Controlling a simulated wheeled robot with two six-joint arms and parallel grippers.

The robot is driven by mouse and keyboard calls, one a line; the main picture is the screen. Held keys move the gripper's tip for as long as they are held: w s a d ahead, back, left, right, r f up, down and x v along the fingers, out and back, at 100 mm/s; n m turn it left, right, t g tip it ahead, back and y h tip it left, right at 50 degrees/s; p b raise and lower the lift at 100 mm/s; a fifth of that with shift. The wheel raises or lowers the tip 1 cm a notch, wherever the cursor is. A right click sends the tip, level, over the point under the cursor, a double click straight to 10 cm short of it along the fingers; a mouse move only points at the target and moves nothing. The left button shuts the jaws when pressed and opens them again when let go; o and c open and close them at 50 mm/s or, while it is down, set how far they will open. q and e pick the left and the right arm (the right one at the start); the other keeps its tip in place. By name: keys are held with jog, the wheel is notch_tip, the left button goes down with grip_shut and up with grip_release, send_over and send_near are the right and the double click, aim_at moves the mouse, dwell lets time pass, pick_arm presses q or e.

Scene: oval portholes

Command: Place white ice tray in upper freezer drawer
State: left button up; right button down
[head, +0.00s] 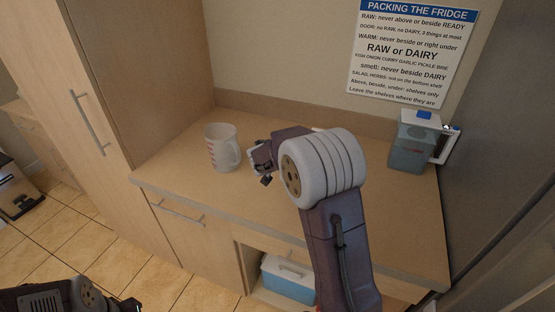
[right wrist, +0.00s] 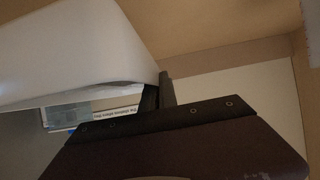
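My right gripper (head: 262,163) is over the counter, just right of a measuring cup, and my right wrist hides part of it. A small white edge (head: 318,129) shows behind that wrist; I cannot tell if it is the ice tray. In the right wrist view a large smooth white thing (right wrist: 75,50) fills the upper left, close to a dark finger (right wrist: 166,90). I cannot tell what it is or whether it is held. My left gripper (head: 131,305) is barely in view at the lower left, its fingers unclear. No freezer drawer can be made out.
The measuring cup (head: 221,147) with red marks stands on the counter (head: 185,180). A blue-lidded pitcher (head: 415,142) stands at the right, near a grey panel (head: 510,130). A blue box (head: 288,278) with a pale lid sits in the niche below. A sign (head: 412,50) hangs above.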

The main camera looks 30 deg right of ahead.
jog(key=w+a+f+p, duration=0.1)
jog(key=w, duration=0.2)
jog(key=w+a+f+p, duration=0.1)
jog(key=w+f, duration=0.1)
jog(key=w, duration=0.1)
jog(key=w+a+f+p, duration=0.1)
jog(key=w+f, duration=0.1)
jog(key=w, duration=0.1)
jog(key=shift+f, duration=0.2)
jog(key=shift+f+p, duration=0.65)
jog(key=shift+f, duration=1.45)
jog(key=shift+s+f+b, duration=0.1)
jog(key=shift+b, duration=0.25)
jog(key=c, duration=1.7)
grip_release()
